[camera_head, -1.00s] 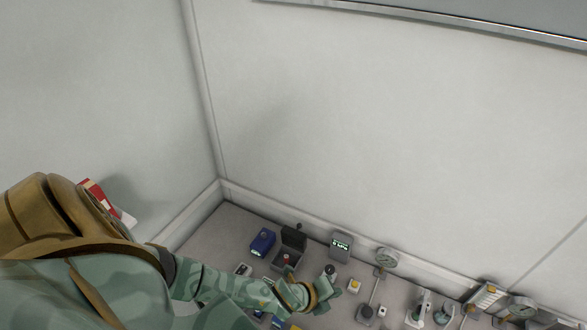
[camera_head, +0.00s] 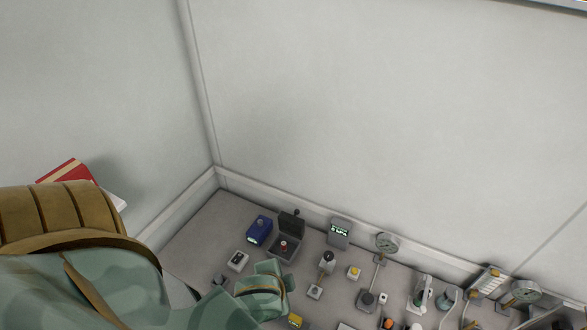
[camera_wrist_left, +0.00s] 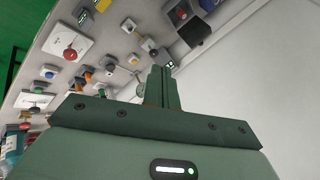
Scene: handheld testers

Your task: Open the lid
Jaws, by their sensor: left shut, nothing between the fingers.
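A small dark grey box (camera_head: 285,251) stands on the panel near the corner in the head view. Its black lid (camera_head: 292,222) stands raised at the back, and a red knob (camera_head: 283,245) shows inside. In the left wrist view the box (camera_wrist_left: 174,21) is at the top, with its dark lid (camera_wrist_left: 195,32) standing out. My left gripper (camera_head: 272,277) is in front of the box in the head view, apart from the lid. In the left wrist view its fingers (camera_wrist_left: 161,82) are together with nothing between them. My right gripper is not in view.
A blue box (camera_head: 259,230) stands left of the lidded box, and a grey display unit (camera_head: 339,232) stands right of it. Walls rise behind and left. A red book-like item (camera_head: 68,171) is at the left.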

